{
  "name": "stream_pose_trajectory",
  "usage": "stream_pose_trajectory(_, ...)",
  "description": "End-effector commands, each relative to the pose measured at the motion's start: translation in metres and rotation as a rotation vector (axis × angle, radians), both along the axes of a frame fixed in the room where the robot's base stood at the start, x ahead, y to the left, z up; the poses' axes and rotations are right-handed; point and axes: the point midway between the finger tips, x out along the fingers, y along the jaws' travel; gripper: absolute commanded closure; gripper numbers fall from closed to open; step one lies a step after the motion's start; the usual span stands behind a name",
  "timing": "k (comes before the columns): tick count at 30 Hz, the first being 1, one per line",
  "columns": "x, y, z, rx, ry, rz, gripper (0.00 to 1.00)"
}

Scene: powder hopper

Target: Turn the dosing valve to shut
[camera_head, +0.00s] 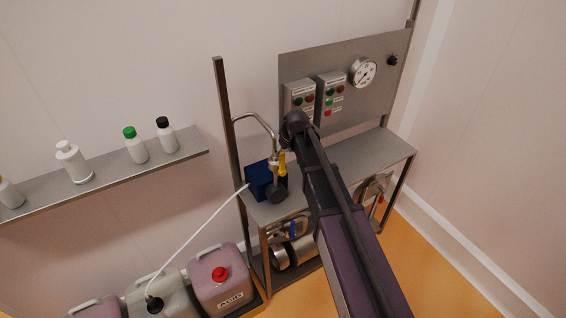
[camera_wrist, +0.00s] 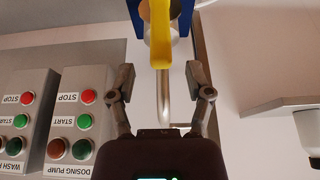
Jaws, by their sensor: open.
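The yellow handle of the dosing valve (camera_head: 282,163) stands beside a dark blue block (camera_head: 262,181) below a curved metal pipe. In the wrist view the yellow handle (camera_wrist: 161,35) comes down from the top edge, with the blue block (camera_wrist: 183,18) behind it. My gripper (camera_wrist: 160,80) is open, its two fingers spread to the left and right of the handle's line. The handle's lower end reaches between the fingertips, apart from both. The metal pipe shows below it. In the head view my dark arm hides most of the gripper.
Two control boxes (camera_head: 299,97) (camera_head: 331,92) and a gauge (camera_head: 363,72) are on the back panel. The boxes appear upside down at left in the wrist view. A bottle shelf (camera_head: 110,183) is at left. A red-capped can (camera_head: 217,280) stands below. The bench's right part is clear.

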Motion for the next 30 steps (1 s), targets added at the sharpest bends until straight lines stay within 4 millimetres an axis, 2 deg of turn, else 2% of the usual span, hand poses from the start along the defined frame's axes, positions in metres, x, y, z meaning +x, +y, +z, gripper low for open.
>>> stream_pose_trajectory(1, 0.002, 0.001, -0.008, 0.000, 0.000, 0.000, 0.34)
stream_pose_trajectory(15, 0.013, 0.009, -0.041, 0.000, 0.000, 0.000, 0.34)
stream_pose_trajectory(30, 0.016, 0.012, -0.048, 0.000, 0.000, 0.000, 0.34)
